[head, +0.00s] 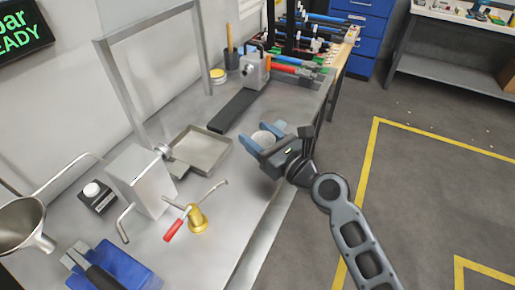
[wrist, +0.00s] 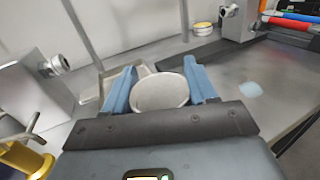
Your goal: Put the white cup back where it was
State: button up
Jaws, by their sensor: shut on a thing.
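The white cup (head: 264,138) is between the blue fingers of my gripper (head: 264,146), over the front part of the metal bench in the head view. In the wrist view the cup (wrist: 160,92) shows its round pale top, with a blue finger on each side. My gripper (wrist: 158,88) is shut on it. I cannot tell whether the cup's base touches the bench.
A metal box (head: 142,180) with a spout, a brass fitting with red handle (head: 197,218) and a metal funnel (head: 22,225) stand to the left. A dark bar (head: 233,111) and grey vise (head: 254,72) lie behind. A pale blue patch (wrist: 250,89) marks otherwise bare bench.

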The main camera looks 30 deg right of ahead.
jog(key=shift+w+a+f+b, duration=0.1)
jog(key=shift+f+b, duration=0.95)
jog(key=shift+f, duration=1.05)
jog(key=shift+f, duration=0.15)
jog(key=shift+f, duration=0.1)
jog(key=o, duration=1)
jog(key=shift+r, duration=0.25)
jog(key=shift+b+v, duration=1)
jog(key=shift+v, duration=5)
